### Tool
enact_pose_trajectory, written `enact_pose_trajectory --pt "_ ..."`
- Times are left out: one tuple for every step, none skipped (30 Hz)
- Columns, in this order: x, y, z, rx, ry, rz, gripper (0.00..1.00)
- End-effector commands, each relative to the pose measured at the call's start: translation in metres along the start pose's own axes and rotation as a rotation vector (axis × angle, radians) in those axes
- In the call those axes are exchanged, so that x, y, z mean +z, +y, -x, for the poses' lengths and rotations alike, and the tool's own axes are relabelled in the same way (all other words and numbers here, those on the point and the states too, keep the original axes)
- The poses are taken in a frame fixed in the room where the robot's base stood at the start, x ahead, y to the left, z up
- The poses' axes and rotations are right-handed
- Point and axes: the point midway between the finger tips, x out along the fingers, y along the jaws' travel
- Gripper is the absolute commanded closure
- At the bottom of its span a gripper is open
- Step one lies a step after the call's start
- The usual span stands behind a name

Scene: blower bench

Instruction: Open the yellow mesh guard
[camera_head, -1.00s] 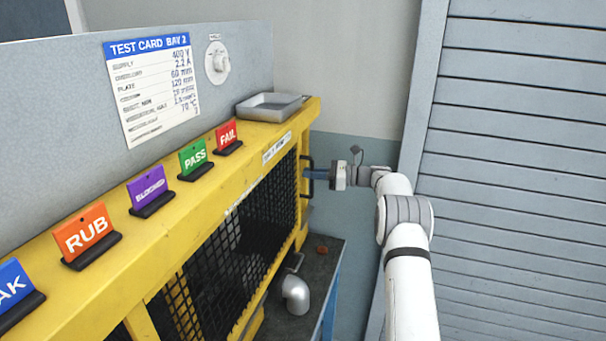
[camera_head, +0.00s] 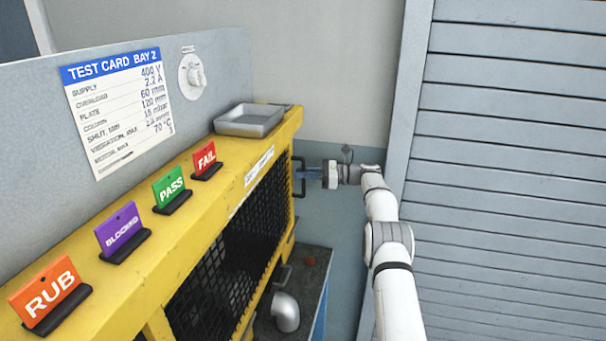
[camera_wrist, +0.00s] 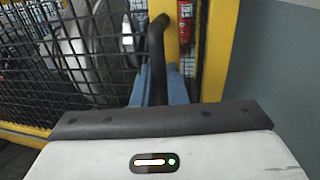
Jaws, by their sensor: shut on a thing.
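The yellow mesh guard (camera_head: 225,258) has dark wire mesh in a yellow frame along the front of the yellow bench housing. Its black upright handle (camera_head: 298,187) is at the far end. My gripper (camera_head: 303,174) reaches it from the right. In the wrist view, the blue fingers (camera_wrist: 159,88) are on either side of the black handle (camera_wrist: 155,50), shut on it. The mesh (camera_wrist: 65,65) fills the left of that view. I cannot tell whether the guard stands slightly ajar.
A grey tray (camera_head: 249,122) and several label cards, including FAIL (camera_head: 205,158), stand on the housing's top. A silver pipe elbow (camera_head: 285,312) sits on a dark bench below. A grey slatted shutter (camera_head: 510,180) is at right. A red object (camera_wrist: 186,32) shows beyond the handle.

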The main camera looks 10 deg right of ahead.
Motion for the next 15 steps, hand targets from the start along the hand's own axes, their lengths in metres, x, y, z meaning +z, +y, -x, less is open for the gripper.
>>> enact_pose_trajectory --pt "-0.0006 0.0007 -0.0024 0.003 -0.001 -0.001 1.0" --pt "-0.0005 0.0007 -0.0025 0.004 -0.001 -0.001 0.87" --pt "-0.0004 0.0008 -0.0027 0.004 -0.001 -0.001 0.83" --pt "-0.0003 0.0008 -0.0027 0.004 -0.001 -0.001 0.81" --pt "-0.0002 0.0008 -0.0027 0.004 -0.001 -0.001 0.79" --pt "0.0 0.0007 -0.0026 0.004 -0.001 0.0 0.75" --pt "0.0 0.0007 -0.0025 0.003 -0.001 0.0 0.73" --pt "0.0002 0.0007 -0.0024 0.003 -0.001 0.0 0.71" --pt "0.0003 0.0007 -0.0023 0.003 -0.001 0.0 0.71" --pt "0.0004 0.0007 -0.0022 0.003 -0.001 0.0 0.71" --pt "0.0004 0.0006 -0.0022 0.003 -0.001 0.0 0.71" --pt "0.0005 0.0006 -0.0021 0.003 -0.001 0.001 0.71" --pt "0.0006 0.0006 -0.0021 0.003 -0.001 0.001 0.71" --pt "0.0007 0.0006 -0.002 0.003 -0.001 0.001 0.71" --pt "0.0013 0.0006 -0.002 0.003 -0.001 0.001 0.71"
